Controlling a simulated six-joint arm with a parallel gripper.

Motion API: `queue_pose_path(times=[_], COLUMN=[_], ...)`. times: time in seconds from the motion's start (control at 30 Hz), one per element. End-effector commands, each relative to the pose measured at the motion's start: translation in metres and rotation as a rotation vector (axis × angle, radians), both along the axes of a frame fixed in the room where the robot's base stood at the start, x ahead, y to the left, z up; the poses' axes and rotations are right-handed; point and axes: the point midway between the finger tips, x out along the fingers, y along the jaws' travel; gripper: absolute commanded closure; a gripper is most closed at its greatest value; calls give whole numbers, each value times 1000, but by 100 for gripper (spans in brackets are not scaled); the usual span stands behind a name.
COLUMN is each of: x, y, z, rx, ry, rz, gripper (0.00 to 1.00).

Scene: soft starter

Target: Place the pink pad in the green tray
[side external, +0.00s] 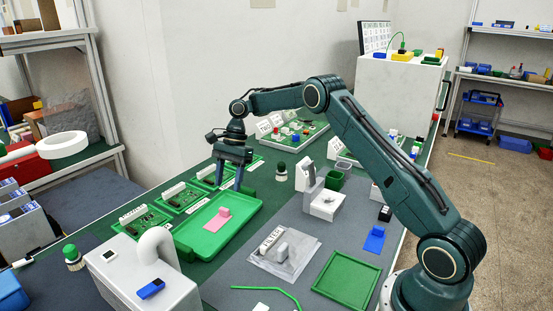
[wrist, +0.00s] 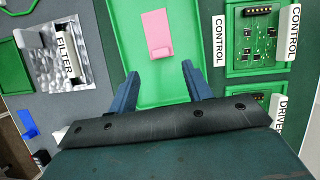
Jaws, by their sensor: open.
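The pink pad (side external: 217,220) lies flat inside the green tray (side external: 243,213), on its floor, with a small raised pink block at one end. In the wrist view the pad (wrist: 157,30) is just beyond my fingertips, near the middle of the picture, and the tray (wrist: 125,60) surrounds it. My gripper (side external: 237,185) is open and empty above the end of the tray nearer the arm's back side. In the wrist view its two blue fingers (wrist: 160,80) are spread apart, with the pad ahead of the gap and not between them.
Green circuit boards (side external: 181,197) line the tray's far side. A clear bag labelled FILTER (side external: 284,250) and an empty green square tray (side external: 347,280) lie on the grey mat. A white machine (side external: 145,272) is in front.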

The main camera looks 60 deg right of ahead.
Motion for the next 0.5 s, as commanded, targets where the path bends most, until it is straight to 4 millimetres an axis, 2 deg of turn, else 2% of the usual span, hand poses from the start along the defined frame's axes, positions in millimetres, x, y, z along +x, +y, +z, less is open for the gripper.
queue_pose_path(times=[0.17, 0.27, 0.5], x=[-1, -2, -15], y=[2, 5, 23], z=[4, 14, 58], rx=[-2, -7, -33], ry=[-8, -25, -109], rz=[8, 27, 131], gripper=[50, 50, 50])
